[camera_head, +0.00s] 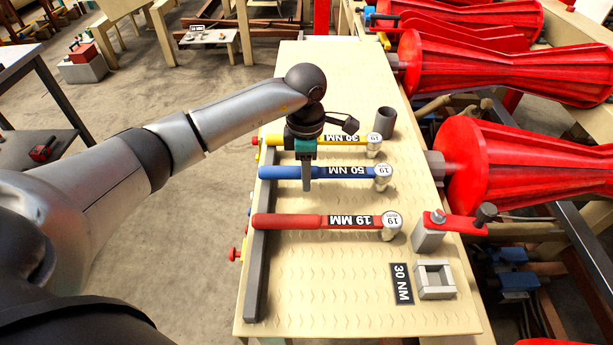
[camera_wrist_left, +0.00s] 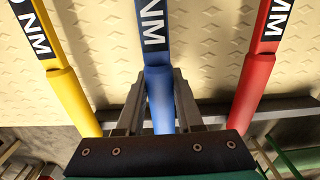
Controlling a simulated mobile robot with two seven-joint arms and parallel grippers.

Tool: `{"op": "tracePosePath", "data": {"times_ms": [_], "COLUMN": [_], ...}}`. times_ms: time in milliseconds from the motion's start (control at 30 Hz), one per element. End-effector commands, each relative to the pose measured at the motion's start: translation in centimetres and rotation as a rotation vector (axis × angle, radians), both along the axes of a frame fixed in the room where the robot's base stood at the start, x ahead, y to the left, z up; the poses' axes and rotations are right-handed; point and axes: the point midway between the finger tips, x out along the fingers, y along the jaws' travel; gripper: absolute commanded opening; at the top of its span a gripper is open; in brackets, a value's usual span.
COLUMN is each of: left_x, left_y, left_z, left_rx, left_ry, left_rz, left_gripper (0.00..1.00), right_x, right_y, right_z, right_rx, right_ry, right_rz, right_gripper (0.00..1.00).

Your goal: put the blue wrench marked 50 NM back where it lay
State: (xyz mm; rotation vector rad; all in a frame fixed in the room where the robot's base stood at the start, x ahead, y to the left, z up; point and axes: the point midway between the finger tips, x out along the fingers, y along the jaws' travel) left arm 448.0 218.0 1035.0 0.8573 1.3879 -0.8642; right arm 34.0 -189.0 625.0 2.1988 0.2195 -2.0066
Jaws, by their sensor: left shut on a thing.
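The blue wrench marked 50 NM (camera_head: 346,171) is level between the yellow wrench marked 30 NM (camera_head: 345,140) and the red wrench marked 19 MM (camera_head: 340,221). Its handle crosses the dark grey rail (camera_head: 257,262) at the table's left side, and its round head marked 19 points right. My left gripper (camera_head: 307,184) comes down from above and is shut on the blue handle. In the left wrist view, the blue handle (camera_wrist_left: 160,95) runs between the two fingers. I cannot tell whether the wrench rests on the rail or hangs slightly above it. My right gripper is not in view.
A dark cylinder (camera_head: 385,122) stands behind the wrench heads. A red-topped block (camera_head: 430,237), a 30 NM plate (camera_head: 401,284) and a square grey frame (camera_head: 435,280) are at the front right. Large red rollers (camera_head: 520,175) line the table's right side. The back of the table is clear.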

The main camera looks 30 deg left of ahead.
Motion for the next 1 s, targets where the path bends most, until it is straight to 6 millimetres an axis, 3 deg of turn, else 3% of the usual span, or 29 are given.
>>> {"op": "tracePosePath", "data": {"times_ms": [467, 1000], "left_x": [0.2, 0.3], "left_y": [0.1, 0.1], "left_z": [0.1, -1.0], "left_rx": [-0.001, 0.000], "left_ry": [-0.003, -0.004], "left_rz": [-0.013, -0.012], "left_gripper": [0.00, 0.00], "right_x": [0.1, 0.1], "right_y": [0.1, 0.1], "right_z": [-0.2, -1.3], "right_rx": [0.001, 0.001], "right_ry": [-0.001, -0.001], "right_rz": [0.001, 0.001], "right_gripper": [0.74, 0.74]}}
